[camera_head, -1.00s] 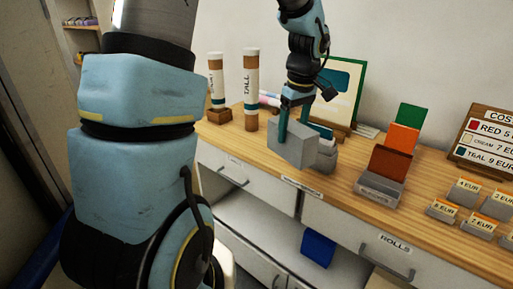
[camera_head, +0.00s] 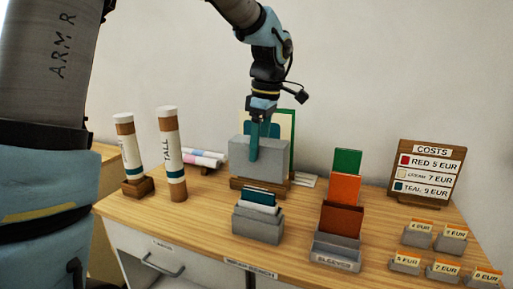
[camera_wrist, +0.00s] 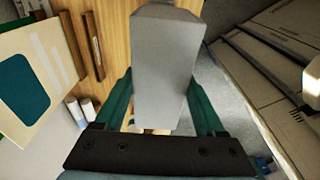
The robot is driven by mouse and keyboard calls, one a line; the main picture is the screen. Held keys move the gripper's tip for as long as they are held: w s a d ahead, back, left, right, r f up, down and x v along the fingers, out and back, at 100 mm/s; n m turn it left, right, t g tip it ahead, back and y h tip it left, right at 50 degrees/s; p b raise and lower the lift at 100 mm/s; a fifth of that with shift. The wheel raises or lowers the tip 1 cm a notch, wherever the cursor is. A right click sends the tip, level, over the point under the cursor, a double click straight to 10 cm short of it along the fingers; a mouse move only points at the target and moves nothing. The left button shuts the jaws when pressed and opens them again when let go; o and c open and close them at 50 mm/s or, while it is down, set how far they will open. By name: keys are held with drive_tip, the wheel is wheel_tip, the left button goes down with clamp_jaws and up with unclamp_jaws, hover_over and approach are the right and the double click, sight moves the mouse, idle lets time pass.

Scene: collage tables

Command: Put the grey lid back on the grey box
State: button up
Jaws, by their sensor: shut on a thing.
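My gripper (camera_head: 258,152) has teal fingers and is shut on the grey lid (camera_head: 266,171), a plain block-like grey piece. In the wrist view the lid (camera_wrist: 165,70) sits between the two fingers. The grey box (camera_head: 259,230) stands on the wooden counter below and slightly nearer in the head view. Teal and white cards (camera_head: 260,197) stick up out of its open top. The lid is held above the box, with a gap between them in the head view. I cannot tell how far behind the box it is.
A framed board (camera_head: 286,130) on a wooden base stands behind the lid. Two tall tubes (camera_head: 172,155) stand at left. A grey holder with green, orange and brown cards (camera_head: 342,190) is at right, near a costs sign (camera_head: 427,172) and several price tags (camera_head: 446,272).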

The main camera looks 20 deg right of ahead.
sight(258, 190)
drive_tip(key=shift+w+f+b, duration=0.15)
drive_tip(key=shift+f+b, duration=0.55)
drive_tip(key=shift+f, duration=0.3)
drive_tip(key=shift+w+f+b, duration=0.1)
drive_tip(key=shift+f+b, duration=0.55)
drive_tip(key=shift+f, duration=0.35)
drive_tip(key=shift+f, duration=0.1)
drive_tip(key=shift+f+b, duration=1.9)
drive_tip(key=shift+f, duration=0.3)
drive_tip(key=shift+f, duration=0.1)
drive_tip(key=shift+f+b, duration=1.75)
drive_tip(key=shift+f, duration=0.4)
drive_tip(key=o, duration=1.3)
